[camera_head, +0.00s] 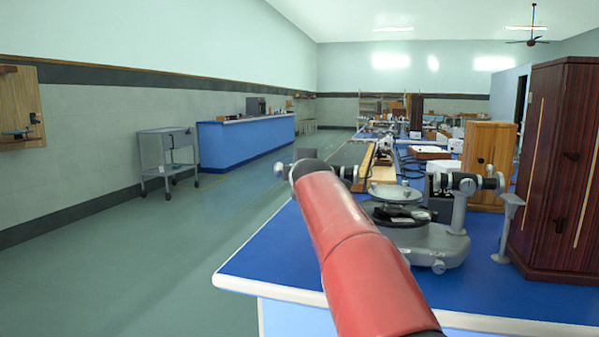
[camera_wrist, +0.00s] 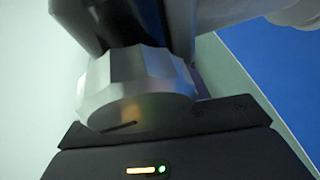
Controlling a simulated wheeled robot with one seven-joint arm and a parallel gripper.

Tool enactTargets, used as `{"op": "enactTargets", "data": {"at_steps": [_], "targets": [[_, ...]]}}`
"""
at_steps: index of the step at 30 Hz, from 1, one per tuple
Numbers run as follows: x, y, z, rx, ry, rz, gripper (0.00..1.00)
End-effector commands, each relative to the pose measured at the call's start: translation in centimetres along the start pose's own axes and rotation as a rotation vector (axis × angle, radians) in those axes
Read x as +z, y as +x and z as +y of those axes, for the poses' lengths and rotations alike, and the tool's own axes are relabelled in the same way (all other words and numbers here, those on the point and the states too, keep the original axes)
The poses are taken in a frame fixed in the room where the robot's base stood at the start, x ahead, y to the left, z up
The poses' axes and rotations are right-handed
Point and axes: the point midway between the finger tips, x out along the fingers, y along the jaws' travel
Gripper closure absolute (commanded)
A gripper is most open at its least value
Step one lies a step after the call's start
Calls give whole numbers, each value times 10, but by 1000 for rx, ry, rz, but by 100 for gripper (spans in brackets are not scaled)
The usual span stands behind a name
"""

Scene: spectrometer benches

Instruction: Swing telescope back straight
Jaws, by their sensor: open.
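The spectrometer stands on the blue bench, its grey base (camera_head: 435,245) and round table (camera_head: 397,192) showing right of my red arm. A short tube with a silver, knob-like end (camera_head: 283,170) shows just left of my arm; it looks like the telescope, its middle hidden by the arm. Another tube (camera_head: 468,183) sits on a pillar at the right. In the wrist view a faceted silver knob (camera_wrist: 135,90) with a dark tube fills the middle, close to my gripper (camera_wrist: 160,130). My gripper is open; its fingertips cannot be made out. The head view hides it behind my arm.
A dark reddish cabinet (camera_head: 556,160) and a lighter wooden box (camera_head: 489,160) stand right of the spectrometer. A small pedestal (camera_head: 507,230) is between it and the cabinet. More cluttered benches run behind. The floor (camera_head: 190,250) at left is clear up to a grey trolley (camera_head: 168,150).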

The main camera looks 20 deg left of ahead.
Motion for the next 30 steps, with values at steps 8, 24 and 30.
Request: {"op": "enactTargets", "data": {"at_steps": [8, 24, 30], "targets": [[-1, -15, -1, 2, 0, 2, 56], [0, -78, -1, 0, 0, 1, 56], [0, -78, 0, 0, 0, 0, 56]]}}
